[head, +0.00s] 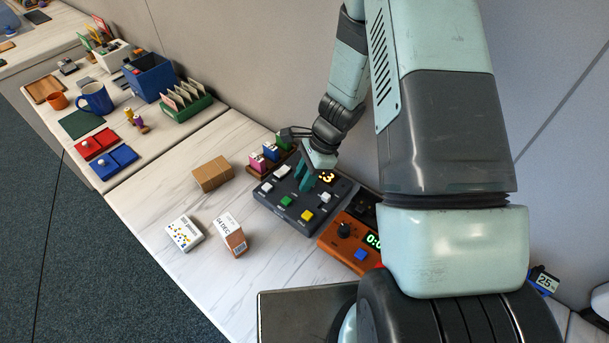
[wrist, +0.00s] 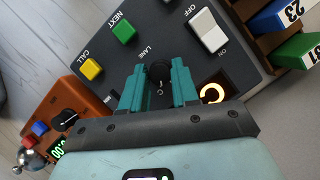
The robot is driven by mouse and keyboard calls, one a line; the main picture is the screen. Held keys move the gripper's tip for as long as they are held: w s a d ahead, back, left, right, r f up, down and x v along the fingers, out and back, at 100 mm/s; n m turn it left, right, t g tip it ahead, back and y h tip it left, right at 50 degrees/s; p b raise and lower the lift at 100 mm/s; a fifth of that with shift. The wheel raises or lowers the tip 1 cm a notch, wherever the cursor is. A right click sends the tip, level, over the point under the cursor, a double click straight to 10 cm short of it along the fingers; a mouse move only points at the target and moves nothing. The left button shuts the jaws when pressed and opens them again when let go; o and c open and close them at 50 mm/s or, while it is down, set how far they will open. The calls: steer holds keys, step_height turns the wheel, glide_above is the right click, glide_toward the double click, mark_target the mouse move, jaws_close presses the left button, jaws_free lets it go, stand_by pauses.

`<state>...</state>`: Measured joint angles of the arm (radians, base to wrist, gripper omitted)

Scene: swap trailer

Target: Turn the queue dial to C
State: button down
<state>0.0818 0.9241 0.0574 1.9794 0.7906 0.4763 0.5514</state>
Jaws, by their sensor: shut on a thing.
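The dark queue panel (head: 292,215) lies on the table, and it fills the top of the wrist view (wrist: 165,28). Its small black round dial (wrist: 158,72) sits below the word LANE, with a letter that looks like C beside it. My gripper (wrist: 157,82) has its teal fingers on either side of the dial, shut on it. In the head view my gripper (head: 306,178) points down onto the panel and hides the dial. I cannot tell exactly where the dial's pointer aims.
The panel has a green NEXT button (wrist: 124,28), a yellow CALL button (wrist: 91,68), a white OFF/ON switch (wrist: 208,33) and a lit display (head: 326,177). An orange timer box (head: 343,242) stands beside it. Cartons (head: 229,236) (head: 212,174) stand left; free table lies between.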

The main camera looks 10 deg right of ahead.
steer(key=shift+d+m+t, duration=0.1)
steer(key=shift+m+t, duration=0.2)
steer(key=shift+m, duration=0.5)
steer(key=c, duration=0.9)
jaws_free()
steer(key=v, duration=1.1)
steer(key=shift+s, duration=0.1)
steer(key=shift+f, duration=0.1)
